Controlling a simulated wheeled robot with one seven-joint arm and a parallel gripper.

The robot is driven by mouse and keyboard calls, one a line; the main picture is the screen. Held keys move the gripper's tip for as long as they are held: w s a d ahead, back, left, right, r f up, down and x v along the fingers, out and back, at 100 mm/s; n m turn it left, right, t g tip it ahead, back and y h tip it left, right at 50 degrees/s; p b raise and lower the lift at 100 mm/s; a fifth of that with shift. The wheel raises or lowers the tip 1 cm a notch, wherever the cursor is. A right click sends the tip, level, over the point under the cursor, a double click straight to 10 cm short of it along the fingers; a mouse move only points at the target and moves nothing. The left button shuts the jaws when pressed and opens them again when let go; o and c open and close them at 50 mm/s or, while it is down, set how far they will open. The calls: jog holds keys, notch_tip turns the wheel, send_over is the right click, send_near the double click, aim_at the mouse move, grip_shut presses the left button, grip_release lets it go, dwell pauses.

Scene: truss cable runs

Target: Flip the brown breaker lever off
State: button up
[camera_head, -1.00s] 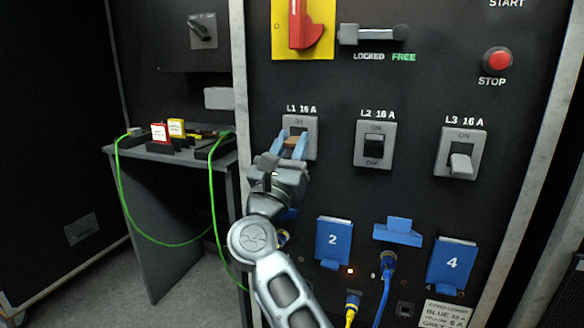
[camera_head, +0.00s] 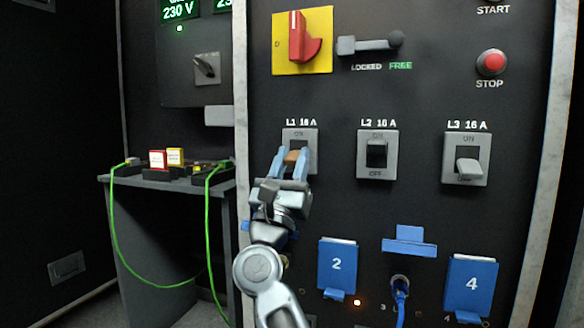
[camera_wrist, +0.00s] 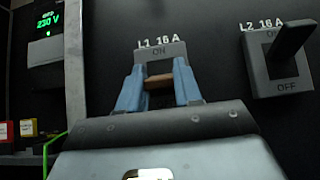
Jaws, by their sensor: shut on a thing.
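The brown breaker lever (camera_head: 293,156) sits in the grey L1 16 A breaker plate (camera_head: 312,137) on the black panel. In the wrist view the brown lever (camera_wrist: 158,83) shows between the blue fingers, below the ON mark. My gripper (camera_head: 292,162) is shut on the lever, one blue finger on each side; it also fills the lower wrist view (camera_wrist: 159,88). The lower part of the L1 plate is hidden behind my gripper, so the lever's exact position is hard to tell.
The L2 breaker (camera_head: 377,155) with a black lever and the L3 breaker (camera_head: 467,160) with a light grey lever stand to the right. A red rotary switch (camera_head: 304,40) is above. Blue covers (camera_head: 337,266) and a blue cable (camera_head: 400,292) are below.

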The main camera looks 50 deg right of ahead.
jog(key=o, duration=1)
jog(key=shift+o, duration=0.2)
jog(key=shift+s+a+f, duration=0.1)
jog(key=shift+a+f, duration=0.15)
jog(key=s+a+p, duration=0.2)
jog(key=s+a, duration=0.1)
jog(key=a, duration=0.6)
jog(key=s+a+p, duration=0.2)
jog(key=s+a, duration=0.2)
jog(key=a, duration=0.6)
jog(key=shift+f, duration=0.2)
